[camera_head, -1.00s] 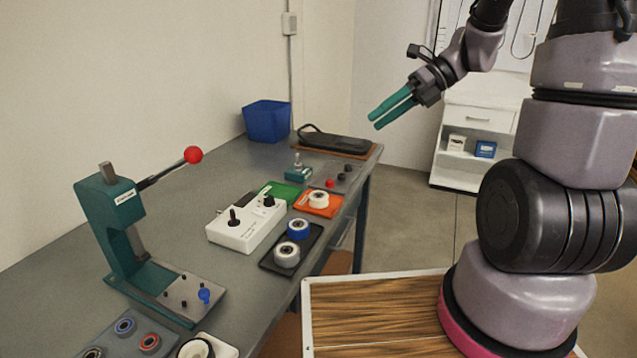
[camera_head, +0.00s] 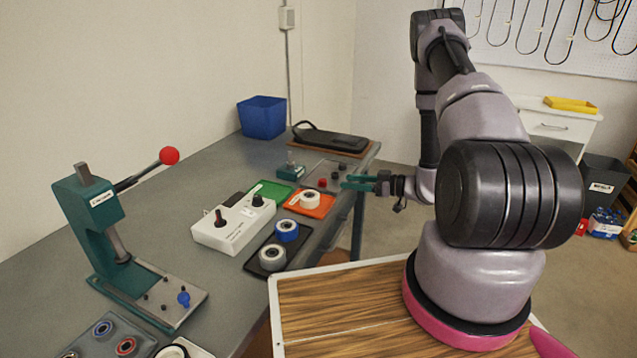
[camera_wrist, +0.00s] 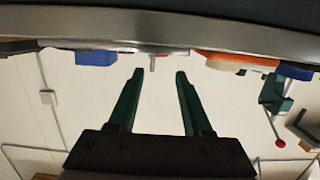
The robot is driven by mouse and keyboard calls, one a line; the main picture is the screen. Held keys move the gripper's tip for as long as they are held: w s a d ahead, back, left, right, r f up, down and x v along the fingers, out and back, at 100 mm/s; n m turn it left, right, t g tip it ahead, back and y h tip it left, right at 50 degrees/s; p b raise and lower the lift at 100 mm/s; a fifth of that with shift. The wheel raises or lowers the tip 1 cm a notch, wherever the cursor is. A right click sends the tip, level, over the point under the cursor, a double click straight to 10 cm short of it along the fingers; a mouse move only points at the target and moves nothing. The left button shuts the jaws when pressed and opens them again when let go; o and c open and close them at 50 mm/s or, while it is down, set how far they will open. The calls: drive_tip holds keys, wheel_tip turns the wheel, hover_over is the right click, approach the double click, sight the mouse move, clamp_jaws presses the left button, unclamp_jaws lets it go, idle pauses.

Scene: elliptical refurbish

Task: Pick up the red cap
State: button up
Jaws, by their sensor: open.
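The red cap (camera_head: 322,182) is a small red piece standing on a grey tray near the table's right edge, among small dark caps (camera_head: 343,167). My gripper (camera_head: 346,183) is level and low at that edge, with teal fingers pointing left towards the cap. A short gap shows between the fingertips and the cap. In the wrist view, my gripper (camera_wrist: 160,72) has its two fingers apart with nothing between them. That view is upside down. A small reddish shape shows just beyond the fingertips; I cannot tell surely if it is the cap.
An orange tray (camera_head: 325,208) with a white roller, a green mat (camera_head: 262,188) and a small teal switch fixture (camera_head: 290,172) are close by. A black pouch (camera_head: 330,138) and blue bin (camera_head: 262,104) stand behind. A white control box (camera_head: 225,237) and teal press (camera_head: 95,225) are nearer.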

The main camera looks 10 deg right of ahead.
sight(322, 180)
drive_tip(key=x, duration=1)
drive_tip(key=shift+a+f, duration=0.1)
drive_tip(key=shift+a, duration=0.05)
clamp_jaws()
